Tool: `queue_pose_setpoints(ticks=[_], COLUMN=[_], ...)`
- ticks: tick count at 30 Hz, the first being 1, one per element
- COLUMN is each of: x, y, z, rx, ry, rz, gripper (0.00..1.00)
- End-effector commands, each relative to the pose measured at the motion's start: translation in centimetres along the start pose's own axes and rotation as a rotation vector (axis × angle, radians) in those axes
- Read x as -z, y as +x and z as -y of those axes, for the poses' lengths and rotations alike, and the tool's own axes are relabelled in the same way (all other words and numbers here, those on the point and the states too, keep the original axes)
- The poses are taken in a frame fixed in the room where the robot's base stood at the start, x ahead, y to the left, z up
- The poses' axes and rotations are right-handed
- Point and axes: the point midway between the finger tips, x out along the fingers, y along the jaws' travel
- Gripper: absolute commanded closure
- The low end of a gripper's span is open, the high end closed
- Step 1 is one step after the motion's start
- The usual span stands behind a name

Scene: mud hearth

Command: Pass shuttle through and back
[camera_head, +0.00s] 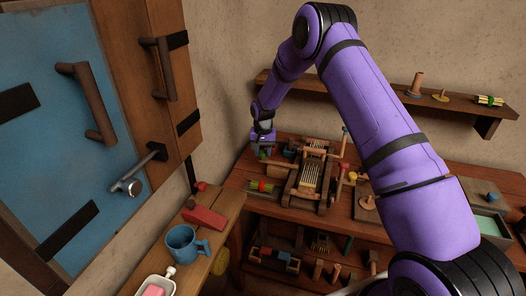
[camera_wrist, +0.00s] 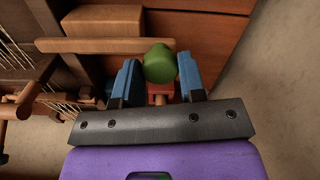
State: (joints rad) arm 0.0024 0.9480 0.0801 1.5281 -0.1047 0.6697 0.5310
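The wooden loom (camera_head: 312,178) with pale warp threads stands on the bench in the head view. Part of its frame and threads (camera_wrist: 28,62) shows at the left of the wrist view. My gripper (camera_head: 263,148) is low at the loom's left side. In the wrist view its two blue fingers (camera_wrist: 158,78) stand apart, with a rounded green piece (camera_wrist: 160,63) and a reddish piece (camera_wrist: 160,90) between them. These may be parts of the shuttle, but I cannot tell. Whether the fingers press on them is unclear.
A wooden bar (camera_wrist: 108,45) crosses just beyond the fingers. Green and red bundles (camera_head: 262,187) lie left of the loom. A spool stand (camera_head: 368,203) is to its right. A blue mug (camera_head: 184,244) and red block (camera_head: 204,217) sit on the nearer table. A wall shelf (camera_head: 350,98) hangs behind.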

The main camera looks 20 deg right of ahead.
Motion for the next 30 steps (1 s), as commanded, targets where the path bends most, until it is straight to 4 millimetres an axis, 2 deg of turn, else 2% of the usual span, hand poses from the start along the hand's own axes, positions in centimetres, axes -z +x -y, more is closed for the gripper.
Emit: queue_pose_setpoints(ticks=[1, 4, 5, 8, 10, 18, 21, 30], x=[0.0, 0.0, 0.0, 0.0, -0.1, -1.5, -1.9, -2.0], y=[0.0, 0.0, 0.0, 0.0, -0.1, -0.1, -0.1, -0.1], z=[0.0, 0.0, 0.0, -0.3, -1.1, -7.2, -8.5, -9.0], rx=[0.000, 0.000, 0.000, 0.000, -0.001, 0.000, 0.000, 0.000], ry=[0.000, 0.000, 0.000, 0.000, 0.001, 0.003, 0.002, 0.000], rz=[0.000, 0.000, 0.000, 0.000, -0.001, -0.001, -0.001, -0.002], gripper=[0.74, 0.97, 1.00, 1.00, 1.00, 1.00, 1.00, 1.00])
